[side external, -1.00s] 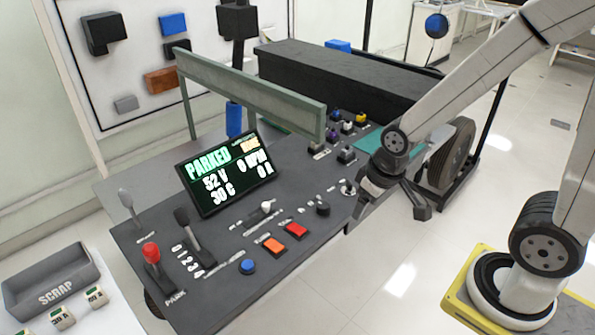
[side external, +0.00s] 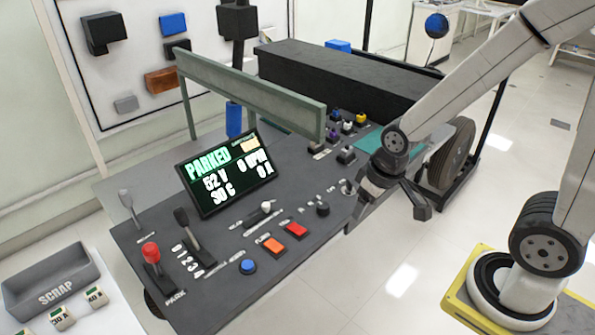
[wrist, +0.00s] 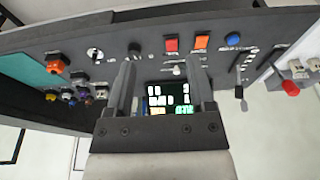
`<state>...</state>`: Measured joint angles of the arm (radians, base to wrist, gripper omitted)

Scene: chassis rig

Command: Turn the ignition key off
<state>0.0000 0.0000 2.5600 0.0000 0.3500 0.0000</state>
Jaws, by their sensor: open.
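The ignition key switch appears to be the small round pale fitting (side external: 347,187) at the right end of the dark console, beside my gripper. In the wrist view it seems to be the white disc with a dark slot or key (wrist: 95,54), left of my fingers. My gripper (side external: 386,216) is at the console's right edge, its fingers spread. In the wrist view my gripper (wrist: 162,67) is open, with nothing between its fingers. The key's turn angle is too small to read. The console display (side external: 222,172) reads PARKED, 52 V and 30 C.
A black knob (side external: 322,208), red button (side external: 295,230), orange button (side external: 271,245) and blue button (side external: 247,266) lie along the console. Levers stand at its left end. Coloured plugs (side external: 347,128) stand behind the key area. A green rail (side external: 255,95) crosses above the console.

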